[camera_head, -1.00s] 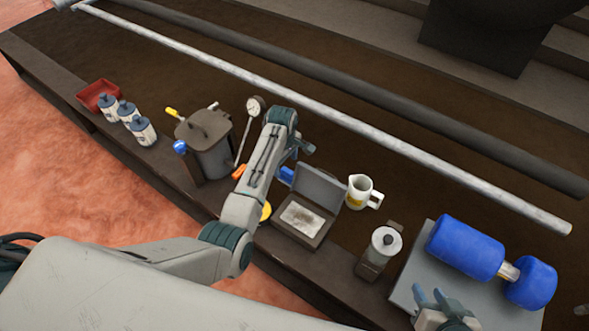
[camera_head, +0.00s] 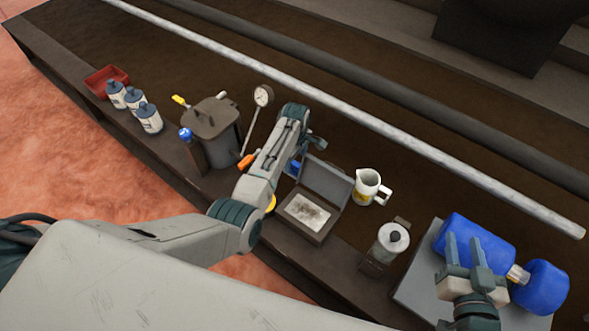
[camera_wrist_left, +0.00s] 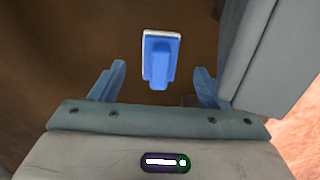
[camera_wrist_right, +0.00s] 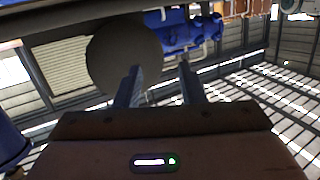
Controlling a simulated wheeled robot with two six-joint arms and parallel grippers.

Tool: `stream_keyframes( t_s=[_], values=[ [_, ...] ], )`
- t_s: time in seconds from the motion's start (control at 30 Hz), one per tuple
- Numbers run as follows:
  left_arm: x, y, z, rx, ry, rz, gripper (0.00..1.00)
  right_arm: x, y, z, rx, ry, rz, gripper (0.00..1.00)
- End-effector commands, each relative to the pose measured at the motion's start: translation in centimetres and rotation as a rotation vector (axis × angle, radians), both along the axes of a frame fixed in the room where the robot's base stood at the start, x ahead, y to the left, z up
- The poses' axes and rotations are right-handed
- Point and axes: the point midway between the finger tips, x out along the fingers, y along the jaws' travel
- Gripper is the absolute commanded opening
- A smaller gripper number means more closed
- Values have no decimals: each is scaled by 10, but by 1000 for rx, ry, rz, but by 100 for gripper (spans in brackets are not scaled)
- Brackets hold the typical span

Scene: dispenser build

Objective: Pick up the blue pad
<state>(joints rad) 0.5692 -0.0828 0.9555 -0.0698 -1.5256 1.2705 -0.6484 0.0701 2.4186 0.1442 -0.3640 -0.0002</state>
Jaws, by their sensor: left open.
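The blue pad (camera_wrist_left: 161,58), with a white edge and a raised blue grip, stands out ahead of my left gripper (camera_wrist_left: 158,82) in the left wrist view. That gripper is open and empty, its fingers to either side below the pad, with the pad lined up near the middle of the gap. In the head view only a bit of blue (camera_head: 293,168) shows beside the left wrist, behind the open case (camera_head: 322,180); the left fingers are mostly hidden there. My right gripper (camera_head: 464,240) is open and empty, in front of the large blue cylinder (camera_head: 485,240).
A lidded pot (camera_head: 213,125), a dial gauge (camera_head: 263,96), a white jug (camera_head: 368,186) and a grinder-like canister (camera_head: 392,238) stand along the bench. Several small bottles (camera_head: 148,118) and a red tray (camera_head: 105,82) are at left. The case's grey wall is close on the right in the left wrist view.

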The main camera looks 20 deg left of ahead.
Motion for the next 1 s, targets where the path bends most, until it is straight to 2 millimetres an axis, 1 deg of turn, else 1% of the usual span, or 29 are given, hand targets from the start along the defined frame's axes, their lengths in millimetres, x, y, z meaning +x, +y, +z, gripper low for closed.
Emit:
stream_keyframes(
  t_s=[0.03,0.2,0.3,0.4,0.53,0.77,0.8,0.87,1.0],
  values=[
    [0,1,-7,1,2,0,69,5,-1,8,-4,-53,-3,36],
    [1,4,-22,0,1,0,69,16,-4,43,-16,-246,-14,36],
    [1,4,-31,1,2,0,69,18,-5,63,-22,-351,-20,36],
    [1,4,-37,0,1,0,69,19,-6,78,-27,-431,-23,36],
    [1,4,-41,0,1,0,69,19,-6,89,-31,-487,-24,36],
    [1,4,-41,0,1,0,69,18,-6,91,-31,-497,-25,36],
    [1,4,-41,0,1,0,67,18,-6,91,-31,-496,-25,36],
    [1,4,-41,0,1,0,55,18,-6,91,-31,-496,-25,36],
    [1,4,-41,0,1,0,28,18,-6,91,-31,-495,-25,36]
  ],
)
